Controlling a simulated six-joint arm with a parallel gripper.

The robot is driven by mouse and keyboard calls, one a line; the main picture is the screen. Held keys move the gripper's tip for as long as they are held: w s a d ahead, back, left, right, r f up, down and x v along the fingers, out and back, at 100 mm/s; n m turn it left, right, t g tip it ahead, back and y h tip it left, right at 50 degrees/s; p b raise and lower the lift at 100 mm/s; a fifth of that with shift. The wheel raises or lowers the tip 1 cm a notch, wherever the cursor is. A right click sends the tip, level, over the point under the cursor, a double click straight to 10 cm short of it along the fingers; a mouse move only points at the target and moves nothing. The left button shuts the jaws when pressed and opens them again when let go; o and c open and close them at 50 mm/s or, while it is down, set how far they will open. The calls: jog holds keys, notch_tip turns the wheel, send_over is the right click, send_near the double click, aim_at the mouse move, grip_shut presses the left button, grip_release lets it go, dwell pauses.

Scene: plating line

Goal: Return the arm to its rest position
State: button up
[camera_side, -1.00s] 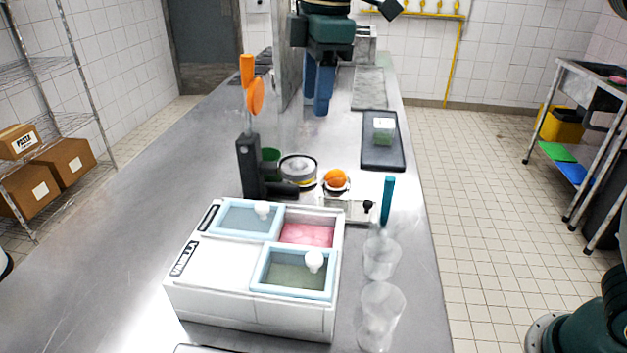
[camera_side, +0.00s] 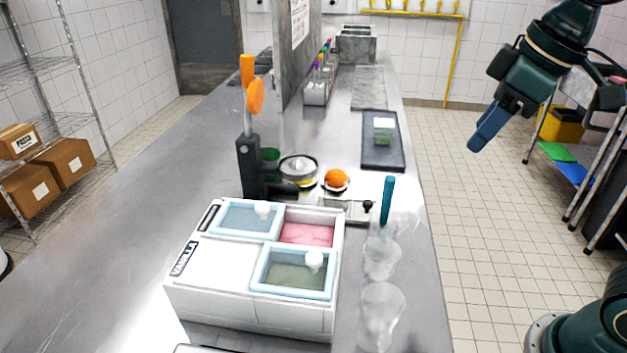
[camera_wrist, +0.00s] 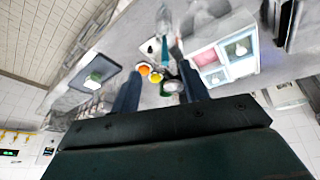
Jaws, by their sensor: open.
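My gripper (camera_side: 488,128) hangs at the upper right in the side view, over the floor to the right of the counter. It is open and empty. Its blue fingers point down and to the left. In the wrist view the two fingers of my gripper (camera_wrist: 160,95) stand apart with nothing held between them, and the counter shows tilted beyond them.
The steel counter (camera_side: 120,250) carries a white ice cream tub unit (camera_side: 220,265), clear cups (camera_side: 382,305), an orange (camera_side: 336,179), a juicer (camera_side: 298,168) and a dark tray (camera_side: 383,150) with a green-topped container (camera_side: 384,130). A steel rack (camera_side: 570,150) stands right. Open floor lies between.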

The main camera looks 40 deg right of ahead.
jog(key=s+d+f+m+t, duration=0.1)
jog(key=s+d+f+m, duration=0.2)
jog(key=s+f, duration=0.3)
jog(key=shift+s+f+m+h, duration=0.35)
jog(key=shift+s+m, duration=0.15)
jog(key=shift+s, duration=0.5)
